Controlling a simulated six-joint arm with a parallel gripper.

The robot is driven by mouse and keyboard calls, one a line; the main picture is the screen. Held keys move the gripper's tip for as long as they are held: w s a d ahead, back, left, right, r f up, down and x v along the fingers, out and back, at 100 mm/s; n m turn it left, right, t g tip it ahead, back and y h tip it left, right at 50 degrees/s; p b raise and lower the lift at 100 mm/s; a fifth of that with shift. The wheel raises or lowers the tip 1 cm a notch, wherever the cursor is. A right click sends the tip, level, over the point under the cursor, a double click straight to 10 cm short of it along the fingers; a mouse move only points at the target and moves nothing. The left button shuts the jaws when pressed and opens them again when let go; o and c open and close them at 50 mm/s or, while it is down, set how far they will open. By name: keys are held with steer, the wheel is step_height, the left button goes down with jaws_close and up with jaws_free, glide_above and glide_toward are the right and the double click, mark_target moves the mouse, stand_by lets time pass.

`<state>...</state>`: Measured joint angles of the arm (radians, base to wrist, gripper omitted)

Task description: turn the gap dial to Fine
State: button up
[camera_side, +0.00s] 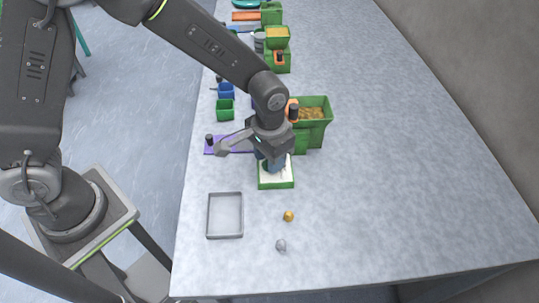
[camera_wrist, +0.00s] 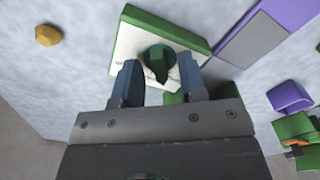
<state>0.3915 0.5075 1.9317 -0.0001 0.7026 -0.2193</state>
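The gap dial (camera_wrist: 158,55) is a round dark green knob with a raised grip. It sits on a white-faced panel with a green edge (camera_wrist: 195,38). In the side view the panel (camera_side: 276,184) lies on the table below my wrist. My gripper (camera_wrist: 158,70) is open, with its two blue-grey fingers apart on either side of the knob's near edge. I cannot tell whether they touch it. The side view shows my gripper (camera_side: 274,165) low over the panel, hiding the knob. The markings on the face are too small to read, so the dial's setting is unclear.
A green hopper of brown grains (camera_side: 314,112) stands close behind the panel. A purple plate (camera_side: 228,146) lies to its left. A grey tray (camera_side: 225,215), a gold lump (camera_side: 288,216) and a grey lump (camera_side: 281,245) lie in front. The table's right side is clear.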

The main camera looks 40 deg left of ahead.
steer(key=shift+c, duration=0.4)
jaws_close()
steer(key=shift+n, duration=1.6)
steer(key=shift+o, duration=0.4)
jaws_free()
